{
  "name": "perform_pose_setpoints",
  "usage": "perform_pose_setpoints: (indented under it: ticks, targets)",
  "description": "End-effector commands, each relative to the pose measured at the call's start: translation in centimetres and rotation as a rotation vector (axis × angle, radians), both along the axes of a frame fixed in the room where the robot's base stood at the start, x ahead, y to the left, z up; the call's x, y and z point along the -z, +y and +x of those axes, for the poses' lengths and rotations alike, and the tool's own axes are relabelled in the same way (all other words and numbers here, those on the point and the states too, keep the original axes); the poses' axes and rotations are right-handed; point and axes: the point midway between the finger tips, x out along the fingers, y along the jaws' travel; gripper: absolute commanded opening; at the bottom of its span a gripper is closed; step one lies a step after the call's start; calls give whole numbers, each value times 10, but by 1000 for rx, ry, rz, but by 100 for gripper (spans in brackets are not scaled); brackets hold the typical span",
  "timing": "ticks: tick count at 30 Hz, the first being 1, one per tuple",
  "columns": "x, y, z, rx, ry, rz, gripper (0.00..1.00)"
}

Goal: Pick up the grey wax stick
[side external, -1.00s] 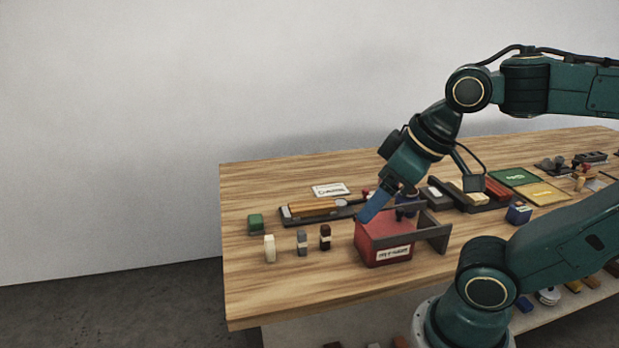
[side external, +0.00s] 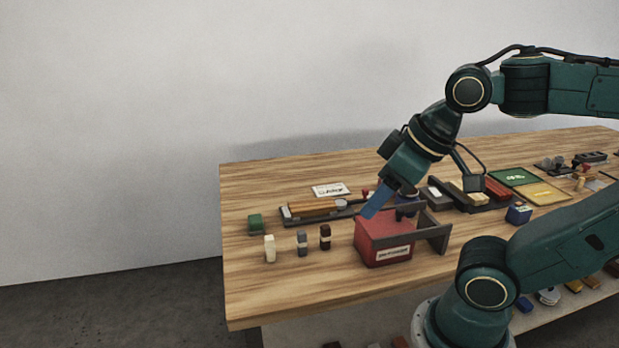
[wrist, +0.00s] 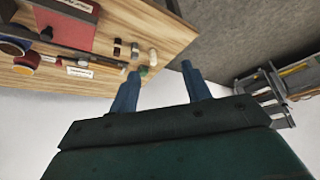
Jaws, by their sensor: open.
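The grey wax stick (side external: 302,243) stands upright on the wooden table, with a pale band around it. It is between a cream stick (side external: 269,248) and a dark brown stick (side external: 325,237). In the wrist view the grey stick (wrist: 135,50) shows small, beyond the left fingertip and apart from it. My gripper (side external: 374,204) has blue fingers and hangs above the red box, to the right of the sticks. In the wrist view my gripper (wrist: 161,72) is open with nothing between its fingers.
A red box (side external: 384,240) with a dark frame stands right of the sticks. The table (side external: 270,295) is bare in front of the sticks.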

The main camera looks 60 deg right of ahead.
Motion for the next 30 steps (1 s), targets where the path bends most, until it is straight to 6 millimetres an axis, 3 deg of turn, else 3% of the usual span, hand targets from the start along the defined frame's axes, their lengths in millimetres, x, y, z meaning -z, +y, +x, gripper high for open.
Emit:
perform_pose_setpoints:
  ticks: [14,20,30]
  targets:
    - [0,-1,7,-22,14,-13,47]
    - [2,-6,29,-95,50,-45,47]
    - [19,-28,84,-295,126,-92,47]
